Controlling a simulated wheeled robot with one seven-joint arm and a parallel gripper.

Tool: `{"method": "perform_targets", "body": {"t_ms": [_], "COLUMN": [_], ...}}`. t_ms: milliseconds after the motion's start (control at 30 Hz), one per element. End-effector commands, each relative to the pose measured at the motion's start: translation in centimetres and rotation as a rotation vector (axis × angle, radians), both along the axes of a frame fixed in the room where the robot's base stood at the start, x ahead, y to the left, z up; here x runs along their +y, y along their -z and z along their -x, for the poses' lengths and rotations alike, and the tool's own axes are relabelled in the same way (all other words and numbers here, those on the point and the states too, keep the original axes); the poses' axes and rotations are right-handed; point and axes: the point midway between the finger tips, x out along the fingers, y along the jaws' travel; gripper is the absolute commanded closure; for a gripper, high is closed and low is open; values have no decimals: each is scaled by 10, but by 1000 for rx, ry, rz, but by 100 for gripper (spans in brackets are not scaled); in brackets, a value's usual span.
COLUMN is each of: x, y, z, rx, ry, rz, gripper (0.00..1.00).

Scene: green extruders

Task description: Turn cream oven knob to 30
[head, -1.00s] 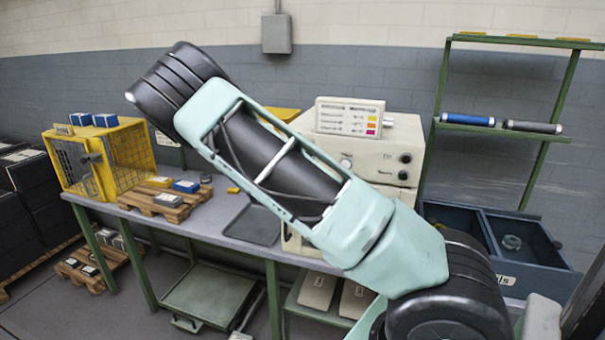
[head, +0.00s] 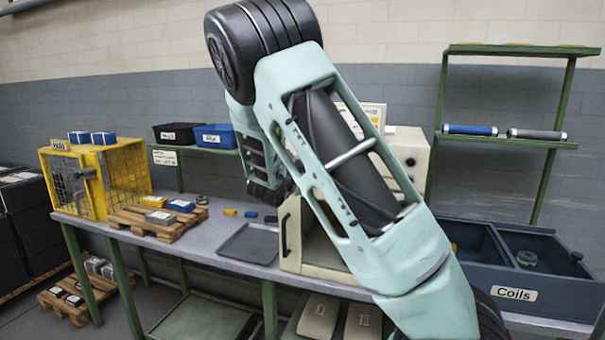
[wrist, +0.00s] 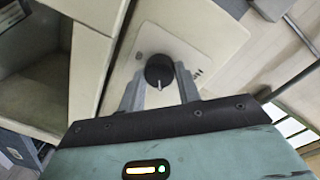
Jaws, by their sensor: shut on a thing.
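The cream oven (head: 405,158) stands on the bench, mostly hidden behind my arm in the head view. In the wrist view, its cream panel (wrist: 208,33) carries a round dark knob (wrist: 158,69) with a pale pointer. The pointer faces down toward my gripper in that picture. My gripper (wrist: 160,88) has one finger on each side of the knob and is shut on it. The dial's markings are too small to read, so I cannot tell the setting. The head view hides the knob and gripper.
A cream door-like panel with a dark handle (head: 286,234) stands at the oven's front left. A dark tray (head: 250,243) lies beside it. A yellow cage (head: 98,178) and a pallet (head: 158,222) are on the left. A blue coil bin (head: 515,292) is at right.

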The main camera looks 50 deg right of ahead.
Motion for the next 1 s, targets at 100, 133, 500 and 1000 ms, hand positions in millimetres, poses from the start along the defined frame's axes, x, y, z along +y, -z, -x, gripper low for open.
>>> {"method": "perform_targets", "body": {"t_ms": [100,133,500,1000], "x": [0,0,0,12], "y": [0,0,0,0], "z": [1,1,1,4], "rx": [-10,-11,-11,-12], "ry": [1,1,2,-2], "rz": [-5,-5,-6,-7], "gripper": [90,90,59,45]}}
